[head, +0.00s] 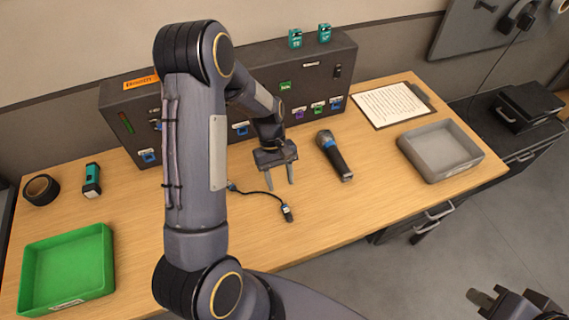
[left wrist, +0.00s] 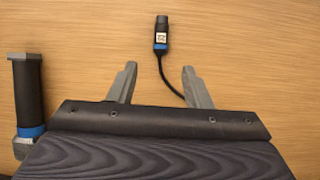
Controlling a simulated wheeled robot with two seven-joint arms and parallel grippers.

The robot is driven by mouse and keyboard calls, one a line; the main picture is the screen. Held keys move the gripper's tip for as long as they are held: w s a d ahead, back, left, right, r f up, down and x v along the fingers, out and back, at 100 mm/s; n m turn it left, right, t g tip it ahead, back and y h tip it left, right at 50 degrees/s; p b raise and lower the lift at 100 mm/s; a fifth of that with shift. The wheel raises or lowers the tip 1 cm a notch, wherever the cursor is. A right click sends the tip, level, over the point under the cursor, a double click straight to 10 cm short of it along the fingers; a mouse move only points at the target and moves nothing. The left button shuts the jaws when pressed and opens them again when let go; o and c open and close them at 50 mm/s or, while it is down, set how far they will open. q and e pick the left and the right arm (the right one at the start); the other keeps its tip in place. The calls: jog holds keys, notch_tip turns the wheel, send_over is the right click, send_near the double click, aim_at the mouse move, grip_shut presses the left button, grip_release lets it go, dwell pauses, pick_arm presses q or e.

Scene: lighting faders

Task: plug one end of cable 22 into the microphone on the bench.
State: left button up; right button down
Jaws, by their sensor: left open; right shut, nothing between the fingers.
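A thin black cable (head: 267,194) lies on the bench. One end is a black plug (head: 287,213) with a white label and blue band; the label's number is too small to read. This plug also shows in the left wrist view (left wrist: 161,36), just beyond my fingertips. A blue part (head: 231,186) at the cable's other end is partly hidden by my arm. My left gripper (head: 281,186) is open and empty above the cable, pointing down. The microphone (head: 336,158) lies to its right; its black-and-blue body shows in the left wrist view (left wrist: 28,90). My right gripper (head: 482,298) is shut, empty, and away from the bench.
A grey panel box (head: 325,75) with coloured sockets stands along the back. A green tray (head: 68,235) is at left, near black tape (head: 41,189) and a teal device (head: 92,180). A grey tray (head: 440,148) and clipboard (head: 392,103) are at right. The bench front is clear.

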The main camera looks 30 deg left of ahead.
aim_at(285, 206)
pick_arm(q)
jog(key=b+x, duration=0.6)
jog(key=x, duration=0.3)
jog(key=shift+f, duration=0.1)
jog(key=c, duration=1)
jog(key=shift+r+p, duration=1.85)
jog(key=shift+r, duration=0.75)
